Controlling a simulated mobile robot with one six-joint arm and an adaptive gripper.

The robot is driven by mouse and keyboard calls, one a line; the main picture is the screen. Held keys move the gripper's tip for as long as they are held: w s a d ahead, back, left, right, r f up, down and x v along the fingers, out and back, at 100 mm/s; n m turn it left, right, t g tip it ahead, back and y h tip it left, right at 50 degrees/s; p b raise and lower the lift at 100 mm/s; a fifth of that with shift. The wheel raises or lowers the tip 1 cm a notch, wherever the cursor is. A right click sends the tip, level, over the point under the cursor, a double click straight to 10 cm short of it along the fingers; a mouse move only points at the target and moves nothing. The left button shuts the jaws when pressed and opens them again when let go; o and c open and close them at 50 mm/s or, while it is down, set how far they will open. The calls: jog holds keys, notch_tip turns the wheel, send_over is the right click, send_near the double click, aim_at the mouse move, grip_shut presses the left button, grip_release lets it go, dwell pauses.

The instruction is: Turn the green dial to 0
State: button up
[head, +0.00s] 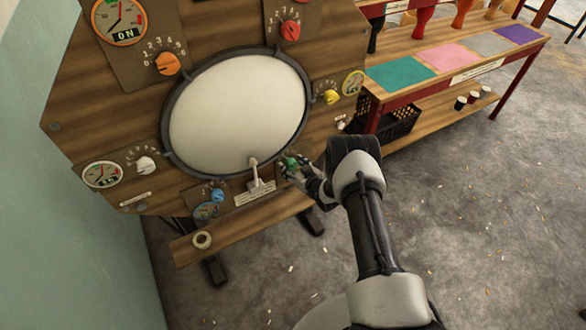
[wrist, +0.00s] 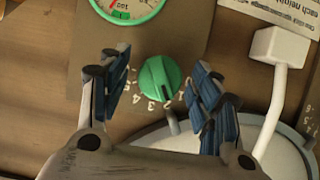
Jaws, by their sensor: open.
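The green dial (wrist: 159,78) sits on a dark panel in the wrist view, with printed numbers curving along its lower side. Its ridge seems to point down, roughly toward the 2, but the small digits are hard to read. My gripper (wrist: 159,63) is open, with one blue-padded finger on each side of the dial. I see a gap at the left finger; the right finger is closer, and contact there is unclear. In the head view the green dial (head: 291,161) shows at the board's lower right, partly covered by my gripper (head: 292,171).
A green-rimmed gauge (wrist: 127,8) is above the dial in the wrist view. A white lever (wrist: 276,90) stands out close to the right finger. Blue (head: 217,195) and yellow (head: 331,97) dials flank the work area on the board. A shelf (head: 455,63) stands right.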

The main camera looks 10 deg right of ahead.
jog(key=shift+w+a, duration=0.1)
jog(key=shift+w, duration=0.1)
jog(key=c, duration=1.1)
